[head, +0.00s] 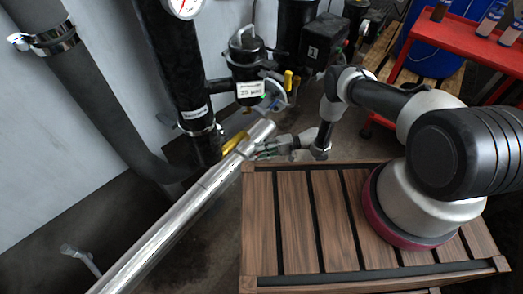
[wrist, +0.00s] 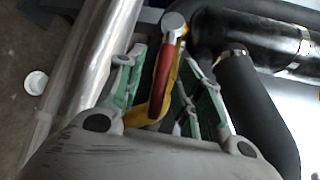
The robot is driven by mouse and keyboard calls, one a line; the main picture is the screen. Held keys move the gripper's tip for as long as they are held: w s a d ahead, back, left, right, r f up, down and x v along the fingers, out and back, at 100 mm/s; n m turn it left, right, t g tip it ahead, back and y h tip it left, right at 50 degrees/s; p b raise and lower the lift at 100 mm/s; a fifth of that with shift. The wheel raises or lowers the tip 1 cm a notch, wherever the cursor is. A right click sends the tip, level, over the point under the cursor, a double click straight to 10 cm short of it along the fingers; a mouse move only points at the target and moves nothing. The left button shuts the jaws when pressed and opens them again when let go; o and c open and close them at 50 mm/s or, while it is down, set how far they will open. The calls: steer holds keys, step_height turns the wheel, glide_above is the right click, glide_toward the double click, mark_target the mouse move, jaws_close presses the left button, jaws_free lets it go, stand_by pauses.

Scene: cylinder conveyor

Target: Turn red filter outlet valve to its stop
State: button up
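In the wrist view a red lever (wrist: 163,78) runs from a round metal pivot (wrist: 174,21) down toward my palm. It lies between the green-padded fingers of my gripper (wrist: 172,62), which stand apart on either side with visible gaps. A yellow handle (wrist: 158,108) shows beside and behind the red lever; whether a finger touches it is unclear. In the head view my gripper (head: 259,148) is beside the shiny pipe, near a yellow handle (head: 235,142). The red lever cannot be made out there.
A shiny metal pipe (head: 185,215) slants past my gripper. Black filter housings (head: 247,62) and a dark vertical pipe (head: 175,65) stand behind. A slatted wooden crate (head: 298,225) lies below my arm. A red cart (head: 452,52) with bottles is at the upper right.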

steer(key=shift+c, duration=0.2)
steer(key=shift+a, duration=0.1)
jaws_close()
